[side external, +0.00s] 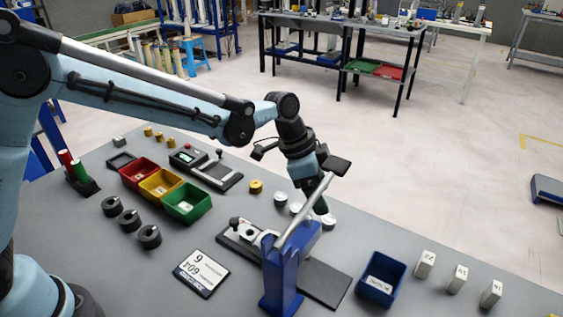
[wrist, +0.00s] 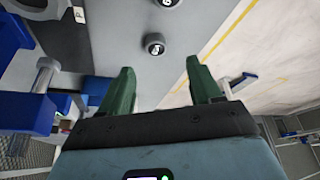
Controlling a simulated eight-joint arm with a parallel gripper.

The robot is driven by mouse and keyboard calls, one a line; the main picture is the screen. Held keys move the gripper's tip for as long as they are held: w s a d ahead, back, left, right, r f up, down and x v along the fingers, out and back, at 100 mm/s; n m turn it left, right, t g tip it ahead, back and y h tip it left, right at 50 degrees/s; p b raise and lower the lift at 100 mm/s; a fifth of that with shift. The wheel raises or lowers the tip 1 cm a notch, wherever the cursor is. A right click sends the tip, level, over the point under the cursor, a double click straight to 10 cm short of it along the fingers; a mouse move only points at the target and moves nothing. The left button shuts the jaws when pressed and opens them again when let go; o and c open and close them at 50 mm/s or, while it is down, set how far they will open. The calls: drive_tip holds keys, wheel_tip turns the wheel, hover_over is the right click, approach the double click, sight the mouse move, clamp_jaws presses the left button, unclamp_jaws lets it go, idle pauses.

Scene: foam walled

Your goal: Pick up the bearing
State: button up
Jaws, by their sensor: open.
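My gripper (side external: 319,203) is above the table's far side, behind the blue stand, which partly hides it. In the wrist view my gripper (wrist: 163,84) shows two green fingers spread wide, with nothing between them. Several silver discs lie close to the gripper, including one silver disc (side external: 328,221) beside the fingers. In the wrist view, a round dark piece with a pale marked top (wrist: 154,44) lies beyond the fingertips, and another (wrist: 168,2) is cut by the top edge. Three dark grey rings (side external: 130,220) lie at the left. I cannot tell which round part is the bearing.
A blue stand with a slanted silver lever (side external: 284,275) rises beside the gripper. A blue bin (side external: 381,278) and three white blocks (side external: 459,278) stand at the right. Red, yellow and green bins (side external: 188,202) and a label plate (side external: 201,273) are at the left.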

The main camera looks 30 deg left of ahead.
sight(328, 219)
drive_tip(key=shift+s+x, duration=0.15)
drive_tip(key=shift+x, duration=1.35)
drive_tip(key=shift+s+x, duration=0.15)
drive_tip(key=shift+x, duration=1.4)
drive_tip(key=shift+a+f, duration=0.1)
drive_tip(key=shift+c, duration=0.5)
clamp_jaws()
drive_tip(key=shift+a, duration=0.1)
